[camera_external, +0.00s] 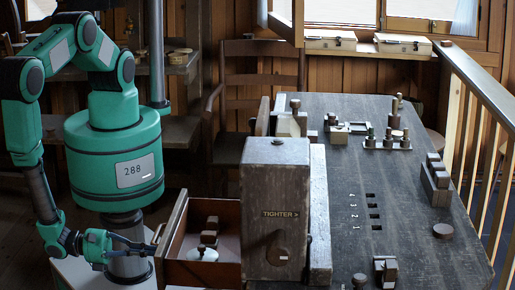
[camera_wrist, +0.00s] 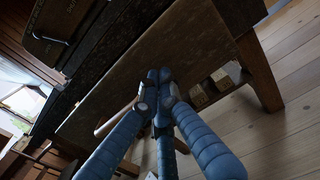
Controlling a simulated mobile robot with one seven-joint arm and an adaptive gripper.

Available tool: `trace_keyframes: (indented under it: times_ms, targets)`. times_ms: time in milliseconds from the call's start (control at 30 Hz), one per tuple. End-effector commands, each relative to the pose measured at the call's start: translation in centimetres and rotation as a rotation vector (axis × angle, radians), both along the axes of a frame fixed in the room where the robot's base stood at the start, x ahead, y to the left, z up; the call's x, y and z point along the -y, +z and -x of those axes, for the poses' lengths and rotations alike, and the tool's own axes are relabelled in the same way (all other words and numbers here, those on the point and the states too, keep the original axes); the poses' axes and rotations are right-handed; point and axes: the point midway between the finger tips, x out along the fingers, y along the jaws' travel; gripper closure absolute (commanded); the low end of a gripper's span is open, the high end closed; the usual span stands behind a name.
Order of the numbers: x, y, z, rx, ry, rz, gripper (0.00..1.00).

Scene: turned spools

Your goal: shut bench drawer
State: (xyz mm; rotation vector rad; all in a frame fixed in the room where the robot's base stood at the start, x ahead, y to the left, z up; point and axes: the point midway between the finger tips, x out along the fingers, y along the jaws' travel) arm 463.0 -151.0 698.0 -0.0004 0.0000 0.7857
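The bench drawer (camera_external: 174,234) stands pulled out from the left side of the dark bench (camera_external: 415,240). Its wooden front faces my arm, and a small pale handle (camera_external: 158,234) shows on it. Inside lie some brown blocks (camera_external: 210,230) and a whitish rounded piece (camera_external: 203,254). My gripper (camera_external: 150,247) is low at the left, its fingers pointing right, close to the drawer front. I cannot tell whether they touch it. In the wrist view the blue-grey fingertips (camera_wrist: 159,76) come together, with nothing seen between them, in front of a wooden surface (camera_wrist: 190,50).
A tall wooden box marked "TIGHTER >" (camera_external: 262,195) stands right of the drawer. Turned pieces (camera_external: 388,138) and a long block holder (camera_external: 435,182) are on the bench. A chair (camera_external: 235,115) stands behind. A railing (camera_external: 485,140) runs along the right.

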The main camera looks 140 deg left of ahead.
Motion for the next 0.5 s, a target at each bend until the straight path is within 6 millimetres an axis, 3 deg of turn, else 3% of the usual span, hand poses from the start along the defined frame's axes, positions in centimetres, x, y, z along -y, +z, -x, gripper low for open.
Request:
trace_keyframes:
  times_ms: [500]
  targets:
    - [-0.88, 0.02, -0.86, 0.000, 0.000, 0.000, 1.00]
